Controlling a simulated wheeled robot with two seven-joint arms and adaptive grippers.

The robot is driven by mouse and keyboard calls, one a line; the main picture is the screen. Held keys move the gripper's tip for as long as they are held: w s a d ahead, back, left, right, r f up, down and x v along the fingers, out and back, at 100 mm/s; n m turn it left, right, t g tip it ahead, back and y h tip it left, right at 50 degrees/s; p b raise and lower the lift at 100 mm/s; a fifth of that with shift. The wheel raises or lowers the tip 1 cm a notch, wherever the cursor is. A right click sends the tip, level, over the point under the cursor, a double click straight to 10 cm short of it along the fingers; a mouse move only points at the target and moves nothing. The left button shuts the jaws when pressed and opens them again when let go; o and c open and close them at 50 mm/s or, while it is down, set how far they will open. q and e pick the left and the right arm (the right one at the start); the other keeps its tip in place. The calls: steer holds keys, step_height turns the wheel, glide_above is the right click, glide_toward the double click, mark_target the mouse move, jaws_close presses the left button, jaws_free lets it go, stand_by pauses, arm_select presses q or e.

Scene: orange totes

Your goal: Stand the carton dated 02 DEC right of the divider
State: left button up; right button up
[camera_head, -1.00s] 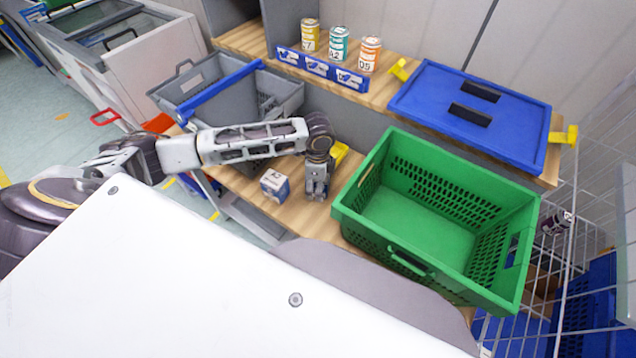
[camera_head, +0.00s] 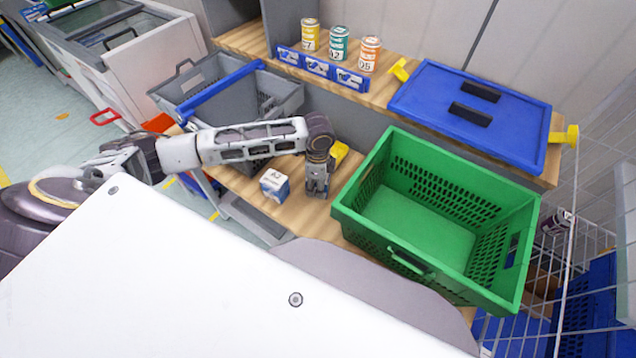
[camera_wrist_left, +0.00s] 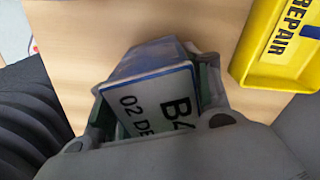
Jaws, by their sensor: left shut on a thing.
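The carton (camera_wrist_left: 150,96) with a white face and blue edges shows "B4" and "02 DE" in the left wrist view; the rest of its date is cut off. My left gripper (camera_wrist_left: 155,82) is shut on this carton, with a finger on each side. In the head view my left gripper (camera_head: 317,188) points down over the wooden bench, and the carton is mostly hidden there. A grey crate (camera_head: 290,95) with a blue bar (camera_head: 215,92) across it stands behind my left arm. I cannot tell whether this bar is the divider. My right gripper is not in view.
A carton marked A2 (camera_head: 274,185) stands left of my gripper. A yellow tray lettered REPAIR (camera_wrist_left: 262,72) lies close by. A green crate (camera_head: 420,262) stands to the right. Cans and a blue lid (camera_head: 425,95) sit on the shelf behind.

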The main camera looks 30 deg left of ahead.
arm_select(q)
step_height(320, 180, up, 9)
steer(key=shift+f+p, duration=0.2)
steer(key=shift+p, duration=0.15)
steer(key=shift+r, duration=0.7)
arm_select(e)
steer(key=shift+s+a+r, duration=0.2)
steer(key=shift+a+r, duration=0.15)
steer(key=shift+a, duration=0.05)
arm_select(q)
steer(key=shift+n, duration=0.3)
